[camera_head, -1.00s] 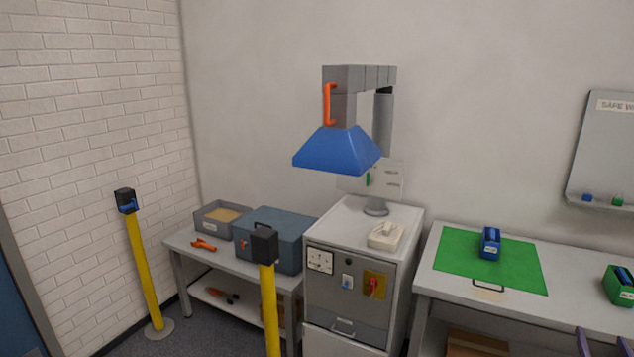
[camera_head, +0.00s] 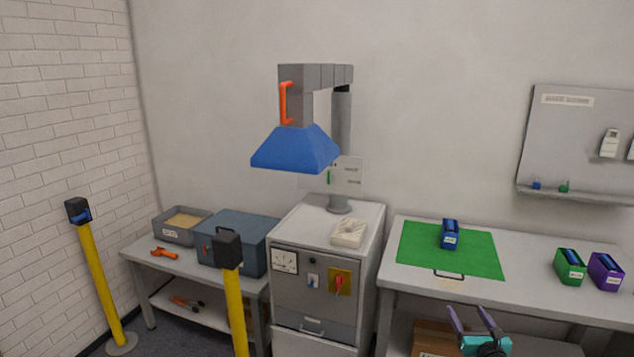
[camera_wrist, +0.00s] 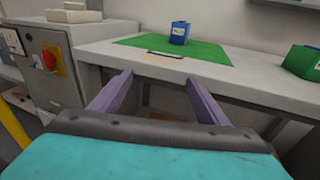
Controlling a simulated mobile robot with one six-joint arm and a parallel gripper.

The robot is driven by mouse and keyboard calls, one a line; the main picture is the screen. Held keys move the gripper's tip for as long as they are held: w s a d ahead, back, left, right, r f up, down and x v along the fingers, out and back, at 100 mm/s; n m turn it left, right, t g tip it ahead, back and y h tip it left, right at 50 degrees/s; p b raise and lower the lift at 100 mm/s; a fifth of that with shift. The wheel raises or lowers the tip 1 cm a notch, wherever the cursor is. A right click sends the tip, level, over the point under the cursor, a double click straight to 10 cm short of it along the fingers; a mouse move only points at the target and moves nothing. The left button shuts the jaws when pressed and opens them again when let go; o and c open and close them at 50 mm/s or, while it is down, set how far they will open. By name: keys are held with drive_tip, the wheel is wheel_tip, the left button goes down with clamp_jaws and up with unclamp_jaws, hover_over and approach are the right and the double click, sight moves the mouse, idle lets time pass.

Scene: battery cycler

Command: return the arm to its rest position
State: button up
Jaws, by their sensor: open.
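My gripper (camera_head: 468,322) is at the lower right of the head view, in front of the right-hand bench. Its two purple fingers are spread apart with nothing between them. In the wrist view the open fingers (camera_wrist: 156,98) point at the bench's front edge. The teal wrist body fills the bottom of that view. Most of my arm is out of the head view.
The bench (camera_head: 530,270) holds a green mat (camera_head: 475,262) with a blue bin (camera_head: 450,234), plus green (camera_head: 570,266) and purple (camera_head: 605,271) bins. Left are a grey cabinet (camera_head: 318,318), a blue extraction hood (camera_head: 295,150) and yellow posts (camera_head: 235,305) (camera_head: 99,285).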

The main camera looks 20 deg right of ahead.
drive_tip(key=w+a+f+n+y, duration=0.2)
drive_tip(key=w+a+f, duration=0.15)
drive_tip(key=a, duration=0.45)
drive_tip(key=w+a+f+n+g+y, duration=0.1)
drive_tip(key=w+a+f+n+y, duration=0.15)
drive_tip(key=a+f, duration=0.4)
drive_tip(key=w+a+f+n+y, duration=0.2)
drive_tip(key=w+a+y, duration=0.1)
drive_tip(key=a, duration=0.6)
drive_tip(key=s+a+f+n+g+y, duration=0.25)
drive_tip(key=a+f+n, duration=0.35)
drive_tip(key=a, duration=0.6)
drive_tip(key=s+a+f+n+g+y, duration=0.2)
drive_tip(key=s+a+f+n+g, duration=0.15)
drive_tip(key=a+f, duration=0.7)
drive_tip(key=s+a+f+n+g+b, duration=0.1)
drive_tip(key=s+a+f+n+g, duration=0.35)
drive_tip(key=s+a, duration=0.3)
drive_tip(key=s+a+f+n+g, duration=0.4)
drive_tip(key=s+a+n, duration=0.2)
drive_tip(key=s, duration=0.3)
drive_tip(key=s+d+f+n+g+h, duration=0.1)
drive_tip(key=s+d+n+g+h, duration=0.2)
drive_tip(key=s+d+n, duration=0.2)
drive_tip(key=s+d+f+n+g+h, duration=0.2)
drive_tip(key=s+d+n, duration=0.3)
drive_tip(key=s+n, duration=0.4)
drive_tip(key=shift+s+f+g+h, duration=0.15)
drive_tip(key=shift+s+g+h, duration=0.5)
drive_tip(key=shift+s+h, duration=0.05)
